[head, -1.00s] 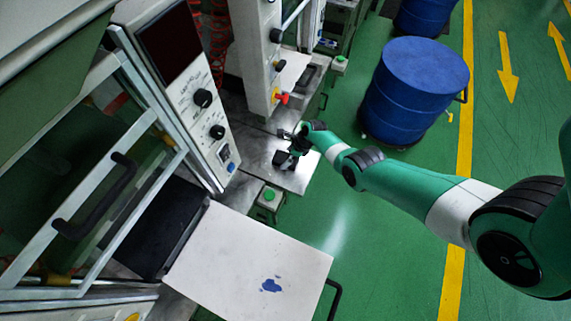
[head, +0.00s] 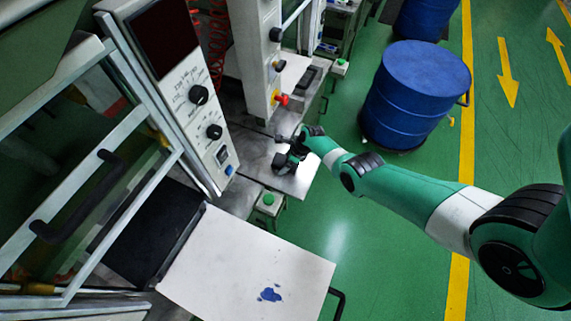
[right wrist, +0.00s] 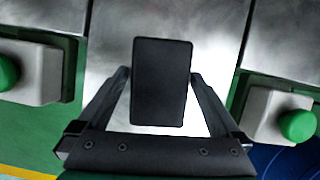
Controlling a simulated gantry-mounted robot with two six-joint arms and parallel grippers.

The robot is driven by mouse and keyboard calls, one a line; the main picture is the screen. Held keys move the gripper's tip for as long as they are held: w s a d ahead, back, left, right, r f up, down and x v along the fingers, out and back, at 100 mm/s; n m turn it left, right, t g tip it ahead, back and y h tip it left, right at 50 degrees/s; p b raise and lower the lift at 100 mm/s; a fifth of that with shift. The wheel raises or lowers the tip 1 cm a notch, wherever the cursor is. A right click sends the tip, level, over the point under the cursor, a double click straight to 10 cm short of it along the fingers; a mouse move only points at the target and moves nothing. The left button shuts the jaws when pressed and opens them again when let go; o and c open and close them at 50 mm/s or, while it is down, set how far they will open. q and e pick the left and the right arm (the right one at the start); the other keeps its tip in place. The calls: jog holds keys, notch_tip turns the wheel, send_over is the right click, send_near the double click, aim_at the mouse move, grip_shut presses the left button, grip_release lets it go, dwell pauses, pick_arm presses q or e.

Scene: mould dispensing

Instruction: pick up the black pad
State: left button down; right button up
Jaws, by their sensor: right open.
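The black pad (right wrist: 161,82) is a dark rectangle with rounded corners on a shiny metal plate, seen in the right wrist view. My right gripper (right wrist: 160,76) is open, with one finger on each side of the pad and a narrow gap showing at each side. Whether the fingers are level with the pad's height cannot be told. In the head view my right gripper (head: 290,157) is low over the metal plate, and it largely hides the pad there. My left gripper is not in view.
Green button boxes (right wrist: 298,124) stand on both sides of the plate. A control panel (head: 200,95) rises left of the gripper. A white board with a blue mark (head: 270,294) lies nearer. Blue drums (head: 415,95) stand on the green floor to the right.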

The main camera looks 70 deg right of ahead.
aim_at(281, 160)
jog(key=c, duration=1.2)
jog(key=shift+c, duration=0.2)
jog(key=shift+r, duration=0.15)
notch_tip(281, 160, up, 5)
jog(key=p, duration=0.5)
jog(key=s+a+r+p, duration=0.8)
jog(key=s+a+p, duration=0.1)
jog(key=p, duration=0.6)
jog(key=shift+a+p, duration=0.4)
jog(key=shift+a, duration=0.45)
